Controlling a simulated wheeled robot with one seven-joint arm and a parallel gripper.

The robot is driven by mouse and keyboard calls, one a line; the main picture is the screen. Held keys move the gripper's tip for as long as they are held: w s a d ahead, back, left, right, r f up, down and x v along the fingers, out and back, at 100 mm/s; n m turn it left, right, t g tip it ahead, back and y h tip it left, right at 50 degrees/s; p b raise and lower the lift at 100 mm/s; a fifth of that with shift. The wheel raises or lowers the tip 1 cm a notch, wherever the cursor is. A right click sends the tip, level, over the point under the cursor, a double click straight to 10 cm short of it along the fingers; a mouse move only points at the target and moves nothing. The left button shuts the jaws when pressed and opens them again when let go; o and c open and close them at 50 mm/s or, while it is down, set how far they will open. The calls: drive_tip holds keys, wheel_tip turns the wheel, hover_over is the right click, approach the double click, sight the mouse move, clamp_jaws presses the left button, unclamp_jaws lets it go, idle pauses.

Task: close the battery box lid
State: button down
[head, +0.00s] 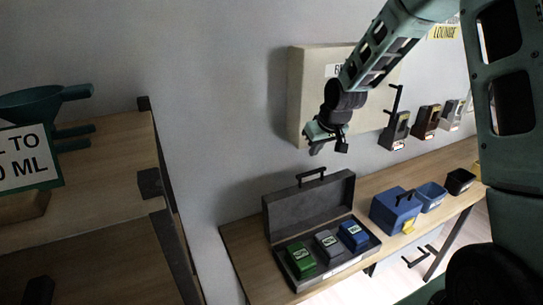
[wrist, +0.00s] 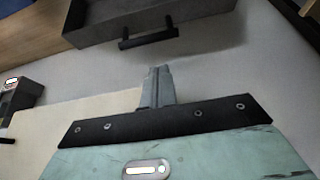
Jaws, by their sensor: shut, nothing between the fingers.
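The battery box (head: 340,267) is a dark grey case on the wooden bench. Its lid (head: 285,208) stands open, roughly upright at the back, with a black handle (head: 311,174) on its upper edge. Green, grey and blue blocks sit in a row in the base. My gripper (head: 328,150) is above the lid handle, apart from it, in front of the beige wall box. In the wrist view my closed fingers (wrist: 156,84) are empty and point toward the handle (wrist: 148,38) on the lid (wrist: 95,32), with a gap between. The box base is not clearly seen there.
A beige wall box (head: 306,88) hangs behind my gripper, with several dark devices on the wall to its right. A blue box (head: 393,212) and small bins stand right of the battery box on the bench (head: 245,243). A wooden shelf (head: 105,175) is at left.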

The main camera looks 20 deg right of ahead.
drive_tip(key=p+x, duration=0.3)
drive_tip(key=x, duration=0.6)
drive_tip(key=shift+w, duration=0.2)
drive_tip(key=shift+w+f, duration=0.15)
drive_tip(key=shift+f, duration=0.3)
